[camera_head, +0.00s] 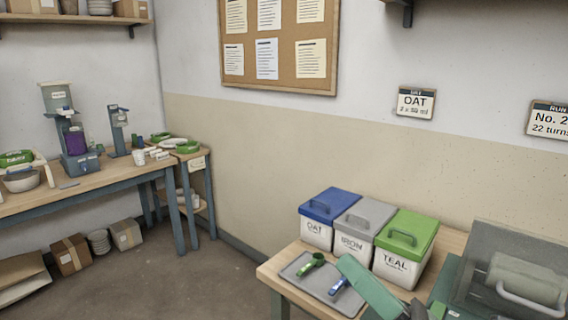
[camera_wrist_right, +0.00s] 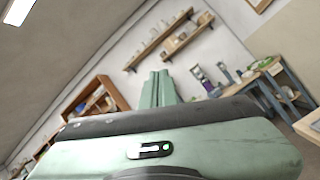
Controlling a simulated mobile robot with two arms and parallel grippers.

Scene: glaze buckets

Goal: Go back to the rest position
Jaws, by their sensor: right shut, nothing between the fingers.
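My right gripper (camera_head: 350,268) reaches in from the lower right in the head view as long pale green fingers. They are shut with nothing between them, over or beside the grey tray (camera_head: 299,266) on the near table. The same fingers stand close together in the right wrist view (camera_wrist_right: 160,86), pointing towards the far wall, shelves and workbench. From the head view I cannot tell how high the fingers are above the tray. My left gripper is not in view.
Lidded buckets marked OAT (camera_head: 317,234), IRON (camera_head: 352,243) and TEAL (camera_head: 399,268) stand behind the tray. A green scoop (camera_head: 311,265) and a blue scoop (camera_head: 339,285) lie on it.

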